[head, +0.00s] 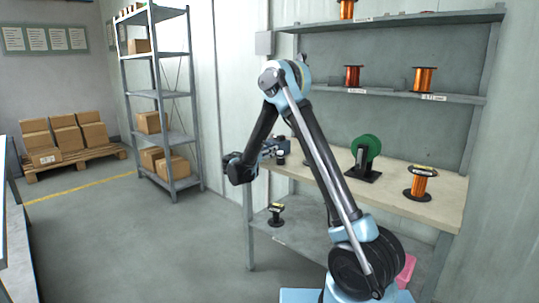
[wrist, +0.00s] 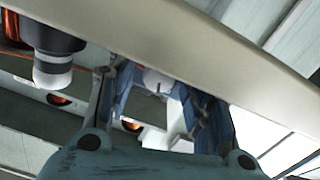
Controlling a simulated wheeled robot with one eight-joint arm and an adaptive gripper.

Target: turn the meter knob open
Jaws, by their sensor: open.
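My gripper (head: 275,148) is at the left end of the workbench in the head view, pointing right. In the wrist view my gripper (wrist: 155,85) has its two fingers apart. A small pale round part with a dark mark, perhaps the meter knob (wrist: 157,83), shows between the fingertips. I cannot tell whether the fingers touch it or how it is turned. A dark cylinder with a silvery end (wrist: 53,65) is left of the fingers in the wrist view. The meter's body is not clearly visible in either view.
The workbench (head: 440,190) carries a green spool (head: 366,148) on a black stand and a copper spool (head: 419,184). A black spool (head: 275,213) is on the lower shelf. Wall shelves (head: 400,95) hold more copper spools. The floor at left is clear.

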